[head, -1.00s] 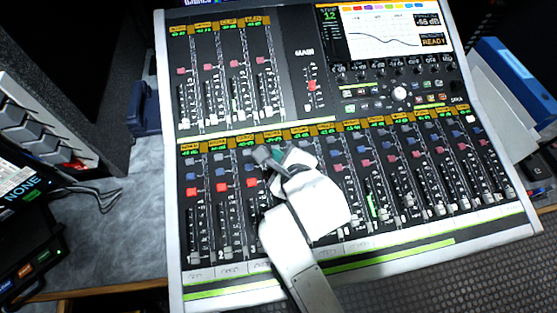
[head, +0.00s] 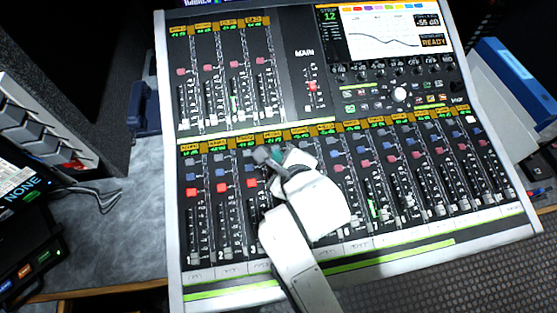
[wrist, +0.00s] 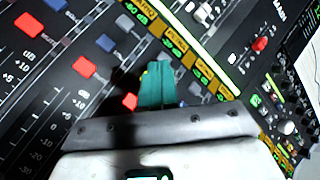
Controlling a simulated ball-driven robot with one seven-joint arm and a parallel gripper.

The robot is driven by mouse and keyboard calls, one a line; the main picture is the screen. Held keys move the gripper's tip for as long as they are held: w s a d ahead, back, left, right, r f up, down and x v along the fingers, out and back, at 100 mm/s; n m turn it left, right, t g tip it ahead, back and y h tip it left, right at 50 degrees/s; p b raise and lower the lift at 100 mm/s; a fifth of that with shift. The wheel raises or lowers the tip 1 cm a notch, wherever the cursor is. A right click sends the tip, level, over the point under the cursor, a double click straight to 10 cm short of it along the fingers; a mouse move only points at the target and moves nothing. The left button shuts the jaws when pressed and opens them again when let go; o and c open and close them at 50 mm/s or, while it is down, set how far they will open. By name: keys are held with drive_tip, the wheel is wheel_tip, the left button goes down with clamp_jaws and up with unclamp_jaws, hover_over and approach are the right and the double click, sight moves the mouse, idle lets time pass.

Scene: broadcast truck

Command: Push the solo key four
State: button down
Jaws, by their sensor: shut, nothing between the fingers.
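The mixing console (head: 172,215) carries a lower row of channel strips, each with small grey, blue and red keys above a fader. My gripper (head: 279,155) is over the upper part of this row, around the fourth strip from the left, and my white wrist covers keys there. In the wrist view the teal fingers (wrist: 158,84) are shut and empty, pointing at the panel among the keys. They hide part of a strip, next to a red key (wrist: 130,102). Solo key four cannot be made out; it seems hidden behind my gripper. Contact with the panel cannot be told.
Red keys (head: 191,191) and blue keys (head: 191,176) show on the strips to the left. The console screen (head: 385,32) reads READY. A blue binder (head: 512,72) lies at the right, and a black box (head: 30,262) at the lower left.

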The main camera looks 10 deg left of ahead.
drive_tip(key=shift+f, duration=0.1)
idle(0.6)
drive_tip(key=shift+w+f, duration=0.1)
drive_tip(key=shift+f, duration=0.25)
drive_tip(key=shift+f+b, duration=0.4)
drive_tip(key=shift+f, duration=0.05)
idle(0.6)
drive_tip(key=shift+r, duration=0.15)
drive_tip(key=shift+r+p, duration=0.8)
drive_tip(key=shift+p, duration=0.2)
drive_tip(key=r+p, duration=0.3)
drive_tip(key=r, duration=0.1)
drive_tip(key=s+r+p, duration=0.1)
drive_tip(key=r+p, duration=0.1)
drive_tip(key=shift+d+p, duration=0.1)
drive_tip(key=shift+p, duration=0.25)
drive_tip(key=shift+f, duration=0.1)
